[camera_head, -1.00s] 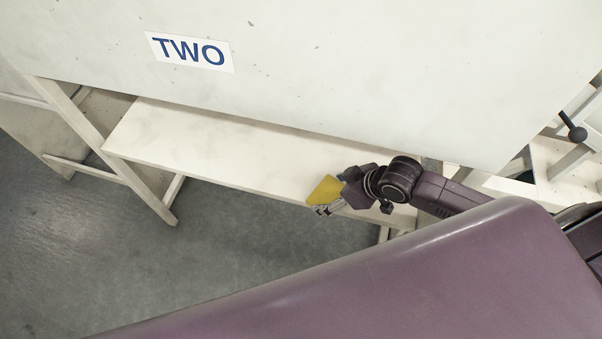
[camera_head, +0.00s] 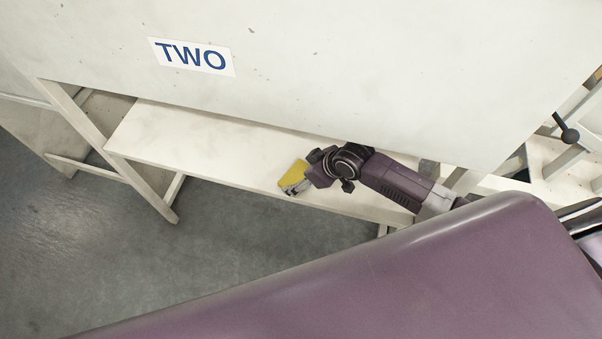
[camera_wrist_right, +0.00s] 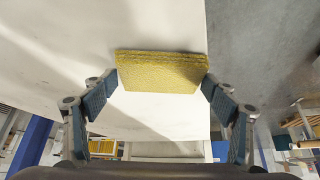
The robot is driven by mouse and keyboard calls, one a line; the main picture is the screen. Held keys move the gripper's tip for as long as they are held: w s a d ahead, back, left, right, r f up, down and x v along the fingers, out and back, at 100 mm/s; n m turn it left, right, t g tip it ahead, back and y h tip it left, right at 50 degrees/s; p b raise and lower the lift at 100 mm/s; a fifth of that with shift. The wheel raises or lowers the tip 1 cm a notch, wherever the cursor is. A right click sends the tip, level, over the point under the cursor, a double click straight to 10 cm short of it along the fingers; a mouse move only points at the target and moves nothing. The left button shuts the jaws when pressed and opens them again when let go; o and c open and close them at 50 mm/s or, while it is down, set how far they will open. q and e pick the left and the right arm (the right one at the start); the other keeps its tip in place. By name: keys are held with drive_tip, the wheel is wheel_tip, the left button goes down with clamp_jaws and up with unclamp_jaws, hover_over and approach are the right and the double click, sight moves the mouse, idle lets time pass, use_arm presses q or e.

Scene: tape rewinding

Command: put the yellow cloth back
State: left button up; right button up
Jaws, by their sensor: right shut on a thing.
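The yellow cloth (camera_head: 293,173) is a small folded pad at the end of my right arm. In the right wrist view the cloth (camera_wrist_right: 162,72) spans the gap between the two fingers of my right gripper (camera_wrist_right: 162,84), and the gripper is shut on it. In the head view my right gripper (camera_head: 299,182) is over the front part of the white shelf (camera_head: 195,145). I cannot tell whether the cloth touches the shelf. My left gripper is not in view.
A large pale panel with a "TWO" sign (camera_head: 192,57) overhangs the back of the shelf. The left part of the shelf is bare. Grey floor (camera_head: 110,240) lies in front. A black-knobbed lever (camera_head: 569,135) is at the right.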

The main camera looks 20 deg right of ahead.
drive_tip(key=shift+f, duration=0.15)
drive_tip(key=o, duration=1.1)
drive_tip(key=shift+r, duration=0.2)
drive_tip(key=shift+s+d+r, duration=0.1)
drive_tip(key=shift+s+r, duration=0.1)
drive_tip(key=shift+r, duration=0.05)
drive_tip(key=s+d, duration=0.2)
drive_tip(key=s, duration=0.1)
drive_tip(key=s+d+b, duration=0.1)
drive_tip(key=s+d, duration=0.1)
drive_tip(key=s, duration=0.1)
drive_tip(key=s+d+b, duration=0.1)
drive_tip(key=s+d, duration=0.2)
drive_tip(key=s, duration=0.1)
drive_tip(key=shift+r, duration=0.2)
